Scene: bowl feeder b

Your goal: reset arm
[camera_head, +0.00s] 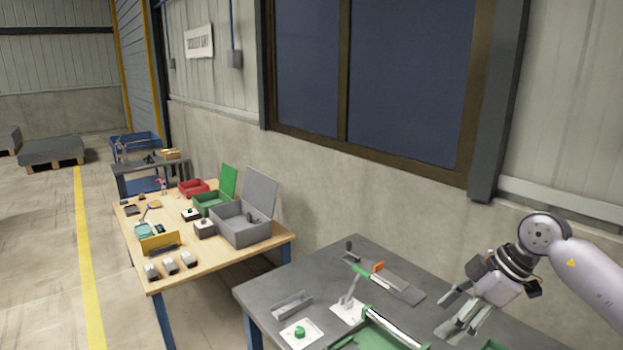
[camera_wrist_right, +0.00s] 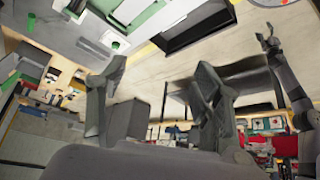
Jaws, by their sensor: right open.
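My right gripper (camera_head: 447,314) hangs over the right part of the grey table (camera_head: 268,288) in the head view. Its fingers are apart with nothing between them. In the right wrist view the two dark fingers (camera_wrist_right: 158,82) also stand wide apart and empty. My right arm comes in from the right edge, bent down at the wrist. I cannot tell whether the fingers touch the tabletop; they look a little above it. My left gripper is not in the head view. A grey jointed arm shape (camera_wrist_right: 277,58) shows at the right of the wrist view; I cannot tell what it is.
The grey table carries a green button on a white base (camera_head: 300,333), a grey bracket (camera_head: 292,304), and a track with an orange block (camera_head: 378,267). A wooden table (camera_head: 215,263) at left holds a grey bin (camera_head: 240,230) and several small parts. A wall stands behind.

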